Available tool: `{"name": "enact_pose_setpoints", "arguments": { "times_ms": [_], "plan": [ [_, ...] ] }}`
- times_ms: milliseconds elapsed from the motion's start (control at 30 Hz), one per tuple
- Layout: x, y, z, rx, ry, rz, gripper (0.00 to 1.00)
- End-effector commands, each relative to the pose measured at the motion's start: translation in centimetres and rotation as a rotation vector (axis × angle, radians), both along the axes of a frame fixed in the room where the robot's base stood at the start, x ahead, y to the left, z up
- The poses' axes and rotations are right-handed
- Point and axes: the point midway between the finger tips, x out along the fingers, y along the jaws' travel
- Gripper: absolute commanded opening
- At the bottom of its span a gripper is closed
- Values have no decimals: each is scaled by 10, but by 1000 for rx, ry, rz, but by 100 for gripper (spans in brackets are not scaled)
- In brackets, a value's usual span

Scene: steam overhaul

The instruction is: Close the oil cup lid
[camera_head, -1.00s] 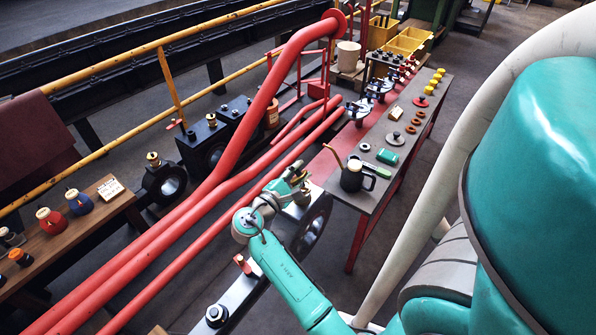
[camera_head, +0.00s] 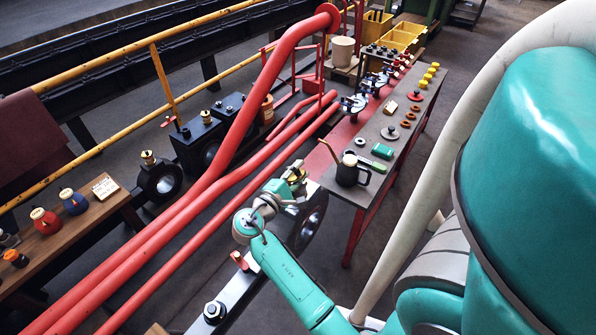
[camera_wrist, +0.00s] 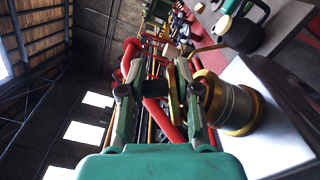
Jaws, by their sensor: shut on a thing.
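The oil cup (camera_wrist: 228,104) is a brass cylinder with a bright rim, just right of my gripper in the wrist view. Its brass lid (camera_wrist: 173,96) shows as a narrow, nearly edge-on disc between my fingers, beside the cup's mouth. My gripper (camera_wrist: 158,92) has its two green fingers on either side of the lid and is shut on it. In the head view my gripper (camera_head: 294,178) is at the cup, above the dark rod end. The fingers hide most of the cup and the lid there, and the hinge cannot be made out.
A dark oil can (camera_head: 350,172) with a long spout stands on the near end of the workbench (camera_head: 333,184), close to my gripper. Thick red pipes (camera_head: 205,205) run along the left side. A wooden bench (camera_head: 75,222) with several small pots is at far left.

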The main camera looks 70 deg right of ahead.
Motion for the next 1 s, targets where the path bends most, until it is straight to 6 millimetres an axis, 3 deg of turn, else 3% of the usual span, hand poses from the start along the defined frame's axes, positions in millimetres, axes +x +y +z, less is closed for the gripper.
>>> {"name": "enact_pose_setpoints", "arguments": {
  "times_ms": [1000],
  "plan": [
    [-2,1,-3,-16,-71,3,0]
  ]
}}
